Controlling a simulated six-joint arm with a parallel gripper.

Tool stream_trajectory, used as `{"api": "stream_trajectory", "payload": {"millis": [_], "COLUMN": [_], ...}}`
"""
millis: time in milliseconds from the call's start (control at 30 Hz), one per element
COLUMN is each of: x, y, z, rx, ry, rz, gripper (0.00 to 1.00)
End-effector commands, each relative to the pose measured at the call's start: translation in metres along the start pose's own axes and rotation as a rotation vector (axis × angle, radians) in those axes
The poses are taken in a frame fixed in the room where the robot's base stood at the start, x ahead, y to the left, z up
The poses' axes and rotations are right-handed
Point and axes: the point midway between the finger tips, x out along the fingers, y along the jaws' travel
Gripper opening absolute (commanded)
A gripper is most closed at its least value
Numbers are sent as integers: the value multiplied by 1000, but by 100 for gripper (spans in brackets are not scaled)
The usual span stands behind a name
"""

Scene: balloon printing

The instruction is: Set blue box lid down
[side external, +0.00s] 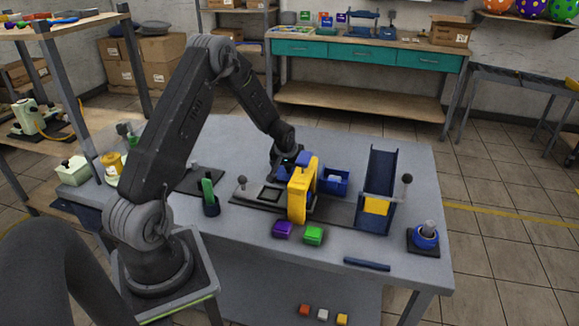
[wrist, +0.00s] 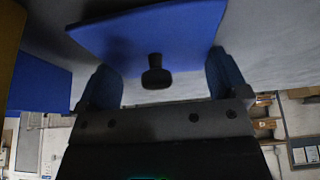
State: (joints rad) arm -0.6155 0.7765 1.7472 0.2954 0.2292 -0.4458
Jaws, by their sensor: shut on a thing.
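The blue box lid (wrist: 150,35) is a flat blue plate with a black knob (wrist: 156,72), close in front of my gripper (wrist: 163,85) in the wrist view. The fingers stand on either side of the knob, and my gripper is shut on the lid. In the side view my gripper (side external: 286,162) is low over the table, just behind and left of the yellow frame (side external: 299,190). A blue patch beside it seems to be the lid (side external: 303,158). The open blue box (side external: 335,182) stands right of the frame. The frame partly hides the lid's underside.
A dark blue chute (side external: 378,185) with a yellow block stands to the right. The table's front right has free room.

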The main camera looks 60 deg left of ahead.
Motion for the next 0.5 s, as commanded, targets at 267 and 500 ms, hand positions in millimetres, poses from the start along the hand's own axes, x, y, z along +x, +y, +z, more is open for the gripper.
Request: {"api": "stream_trajectory", "payload": {"millis": [267, 500], "x": [10, 6], "y": [-1, -2], "z": [8, 7], "rx": [2, 2], "ry": [-13, -13], "rz": [1, 0], "gripper": [100, 100]}}
